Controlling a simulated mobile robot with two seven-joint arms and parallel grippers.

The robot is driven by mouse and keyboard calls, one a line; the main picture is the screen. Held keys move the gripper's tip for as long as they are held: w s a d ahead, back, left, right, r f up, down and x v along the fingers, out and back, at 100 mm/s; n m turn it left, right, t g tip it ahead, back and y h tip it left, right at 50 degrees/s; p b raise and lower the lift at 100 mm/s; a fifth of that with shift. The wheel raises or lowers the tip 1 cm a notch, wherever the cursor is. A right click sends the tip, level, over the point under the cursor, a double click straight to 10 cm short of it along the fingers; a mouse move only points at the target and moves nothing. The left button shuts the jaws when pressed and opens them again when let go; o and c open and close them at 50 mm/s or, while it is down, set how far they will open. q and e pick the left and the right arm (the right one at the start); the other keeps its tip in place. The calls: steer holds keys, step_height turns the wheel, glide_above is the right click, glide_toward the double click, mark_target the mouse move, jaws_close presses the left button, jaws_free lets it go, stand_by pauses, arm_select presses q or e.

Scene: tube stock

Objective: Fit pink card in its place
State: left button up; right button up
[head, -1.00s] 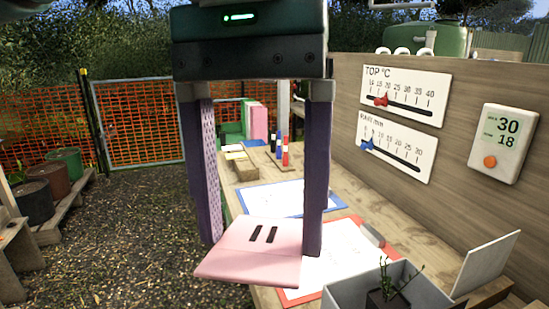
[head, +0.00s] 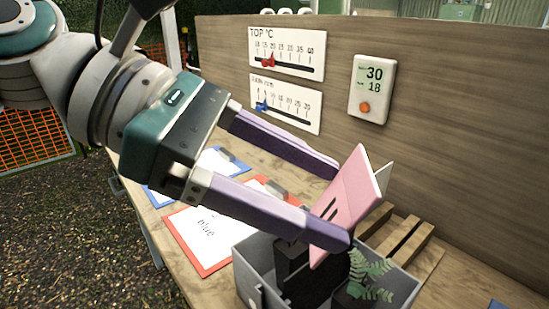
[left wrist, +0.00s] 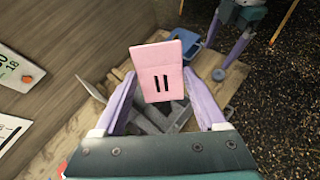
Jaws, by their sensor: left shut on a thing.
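The pink card (head: 340,196) carries two black bars. My left gripper (head: 340,206) is shut on it, a finger at each side edge, and holds it tilted upright above the grey crate's back part. In the left wrist view the card (left wrist: 157,65) stands up between the fingers. A slotted wooden rack (head: 415,236) lies behind and right of the card, with a white card (head: 384,176) partly hidden behind the pink one. The pink card's lower edge is partly hidden by a finger. My right gripper (left wrist: 224,48) shows in the left wrist view, fingers apart and empty.
The grey crate (head: 243,275) with dark pots and a fern (head: 370,275) stands just below the card. A wooden back panel (head: 450,130) rises behind the rack. Red (head: 205,270) and blue (head: 157,197) clipboards lie at left. A blue tray (left wrist: 188,42) sits beyond the card.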

arm_select(q)
steer(key=w+a+f+n+t+h, duration=0.1)
steer(key=a+f+n+t, duration=0.3)
steer(key=f+n+t, duration=0.4)
step_height(320, 180, down, 2)
steer(key=w+t, duration=0.1)
steer(key=t, duration=0.1)
steer(key=shift+w+a+f+t, duration=0.15)
steer(key=shift+a+f+t, duration=0.05)
steer(key=shift+t, duration=0.2)
step_height(320, 180, down, 5)
steer(key=b, duration=0.5)
steer(key=shift+f, duration=0.1)
steer(key=shift+s+d+r, duration=0.2)
steer(key=shift+s+r, duration=0.05)
steer(key=shift+s, duration=0.1)
steer(key=shift+f, duration=0.15)
steer(key=shift+f+b, duration=0.85)
